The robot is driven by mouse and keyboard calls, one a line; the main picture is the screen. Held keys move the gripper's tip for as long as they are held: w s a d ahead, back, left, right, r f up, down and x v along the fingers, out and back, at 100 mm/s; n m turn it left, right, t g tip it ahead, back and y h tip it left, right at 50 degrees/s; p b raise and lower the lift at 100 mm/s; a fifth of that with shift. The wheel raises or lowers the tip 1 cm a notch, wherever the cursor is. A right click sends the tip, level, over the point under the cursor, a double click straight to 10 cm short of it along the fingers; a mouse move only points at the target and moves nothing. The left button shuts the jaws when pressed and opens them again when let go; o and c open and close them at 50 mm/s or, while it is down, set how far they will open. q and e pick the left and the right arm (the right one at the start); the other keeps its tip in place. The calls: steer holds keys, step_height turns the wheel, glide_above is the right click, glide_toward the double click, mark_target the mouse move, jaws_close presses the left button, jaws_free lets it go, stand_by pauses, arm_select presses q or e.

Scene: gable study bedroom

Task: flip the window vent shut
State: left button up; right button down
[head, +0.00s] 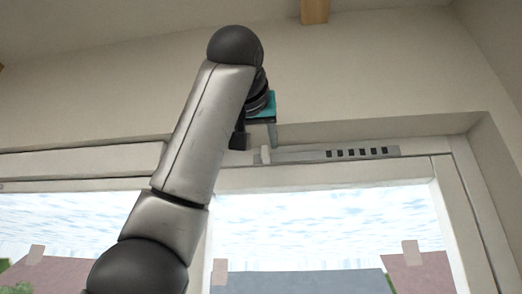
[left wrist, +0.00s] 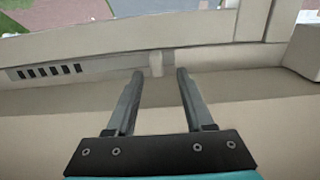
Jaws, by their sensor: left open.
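The window vent (head: 362,153) is a grey strip with a row of dark slots on the top of the window frame. Its small pale lever (head: 265,155) stands up at the strip's left end. In the left wrist view the vent (left wrist: 45,72) is at the left and the lever (left wrist: 156,64) is near the middle. My left gripper (head: 257,142) is up at the lever, open and empty. In the left wrist view its fingertips (left wrist: 160,73) lie on either side of the lever; I cannot tell whether they reach around it. My right gripper is not in view.
The window frame (head: 447,200) and its glass panes lie below the vent, with roofs and sky outside. The wall (head: 390,85) slopes above, with a wooden beam end (head: 314,11) at the top. My left arm hides part of the frame.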

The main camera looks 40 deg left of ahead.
arm_select(q)
steer(key=b+v, duration=0.3)
steer(key=v, duration=0.9)
steer(key=shift+b, duration=0.3)
steer(key=shift+s, duration=0.1)
